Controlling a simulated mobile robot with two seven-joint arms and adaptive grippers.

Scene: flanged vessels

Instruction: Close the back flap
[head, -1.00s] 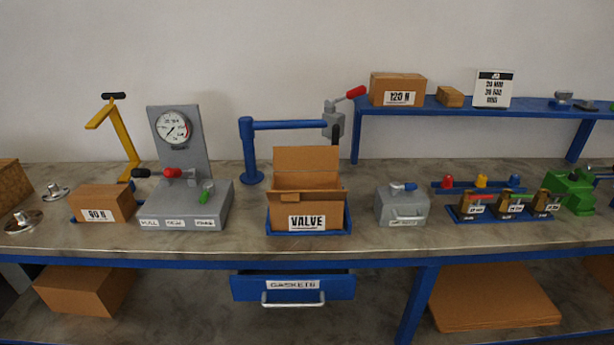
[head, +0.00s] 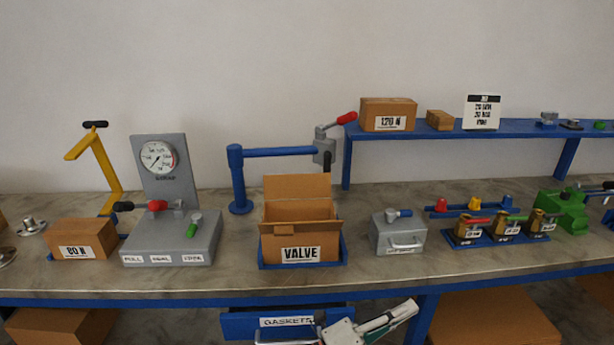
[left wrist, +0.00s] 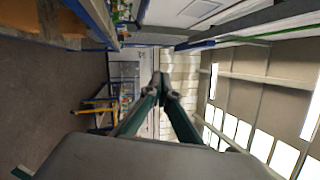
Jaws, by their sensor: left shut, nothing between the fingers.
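The open cardboard carton marked VALVE (head: 300,255) stands in a blue tray (head: 345,262) on the bench. Its back flap (head: 297,187) stands up at the rear edge. A front flap (head: 297,229) sticks out toward me above the label. My left gripper (head: 408,310) shows at the bottom of the head view, in front of the bench edge, below and right of the carton, and touches nothing that I can see. In the left wrist view its dark green fingers (left wrist: 162,80) are shut and empty. My right gripper is not in view.
A gauge stand (head: 170,230) is left of the carton, and a grey case (head: 398,232) is to its right. A blue post with a crossbar (head: 280,152) stands behind. The GASKETS drawer (head: 250,325) sticks out below the bench edge, close to my gripper.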

